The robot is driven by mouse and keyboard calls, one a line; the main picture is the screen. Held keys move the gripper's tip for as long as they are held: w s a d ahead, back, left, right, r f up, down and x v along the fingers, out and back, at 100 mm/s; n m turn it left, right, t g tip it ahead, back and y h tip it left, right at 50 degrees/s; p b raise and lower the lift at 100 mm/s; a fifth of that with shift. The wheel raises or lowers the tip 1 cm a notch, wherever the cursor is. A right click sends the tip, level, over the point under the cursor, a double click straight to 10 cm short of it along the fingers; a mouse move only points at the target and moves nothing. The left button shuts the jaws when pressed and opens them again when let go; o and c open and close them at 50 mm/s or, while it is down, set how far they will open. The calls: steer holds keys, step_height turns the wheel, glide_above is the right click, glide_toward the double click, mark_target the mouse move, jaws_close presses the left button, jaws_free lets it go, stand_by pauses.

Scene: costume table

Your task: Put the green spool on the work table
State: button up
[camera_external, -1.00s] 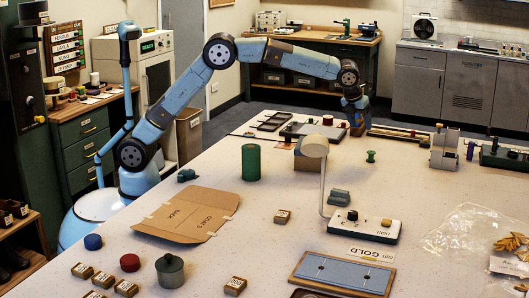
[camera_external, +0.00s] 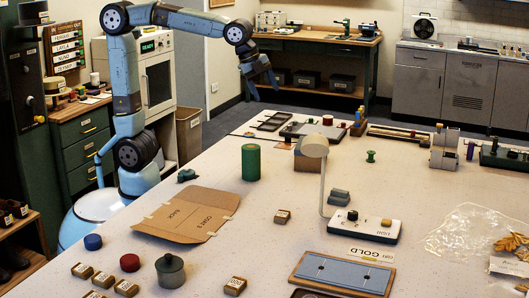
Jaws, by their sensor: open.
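A small green spool (camera_external: 371,156) stands upright on the large pale speckled table (camera_external: 420,180), right of the lamp-like stand. My gripper (camera_external: 264,91) is raised beyond the table's far left edge, in front of the back workbench. It points downward with its fingers apart and nothing visible between them. It is well away from the green spool, to its upper left in the picture. A larger green cylinder (camera_external: 251,162) stands on the pale table left of the lamp-like stand.
A lamp-like stand (camera_external: 314,147) rises mid-table. A wooden holder with coloured pieces (camera_external: 358,121) stands at the far edge. A wooden-topped workbench (camera_external: 330,38) carries tools at the back. A flat cardboard piece (camera_external: 190,214) lies at left; clear table surrounds the green spool.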

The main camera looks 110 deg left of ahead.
steer(key=s+d+f+n, duration=0.2)
steer(key=s+d+n, duration=0.1)
steer(key=s, duration=0.5)
steer(key=s+d+f+n+h, duration=0.1)
steer(key=s+d+f+n, duration=0.2)
steer(key=s, duration=0.5)
steer(key=s+d+f+n+t, duration=0.1)
steer(key=s+d+f+n, duration=0.1)
steer(key=s, duration=0.6)
steer(key=shift+s+d+f+n+h, duration=0.3)
steer(key=shift+d+n, duration=0.2)
steer(key=shift+d, duration=0.55)
steer(key=shift+o, duration=0.5)
steer(key=shift+s+f, duration=0.25)
steer(key=shift+s, duration=0.05)
